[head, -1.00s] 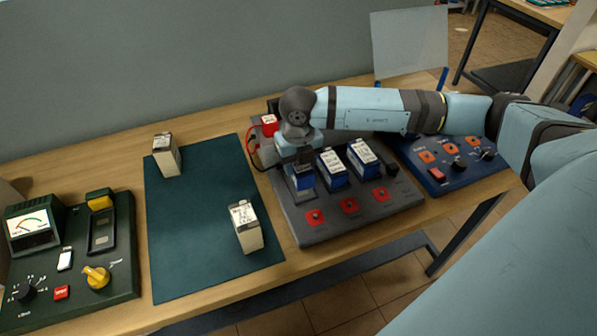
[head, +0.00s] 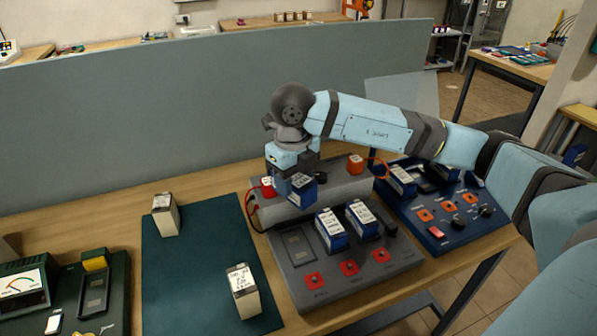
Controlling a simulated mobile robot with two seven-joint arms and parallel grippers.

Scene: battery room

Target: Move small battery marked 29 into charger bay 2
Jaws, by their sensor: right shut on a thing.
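My right gripper (head: 298,174) is shut on a blue battery with a white label (head: 301,191) and holds it raised above the back left of the grey charger (head: 290,290). The charger's left bay (head: 297,245) is empty. A blue battery stands in the middle bay (head: 331,231) and another in the right bay (head: 362,220). Two cream batteries stand on the dark green mat (head: 195,275), one at the back (head: 165,215) and one at the front (head: 243,291). The labels are too small to read, so I cannot tell which is marked 29. My left gripper is not in view.
A blue device (head: 455,225) with another blue battery (head: 402,180) stands right of the charger. A dark green meter unit (head: 110,280) is at the left. A grey partition (head: 150,120) closes the table's back.

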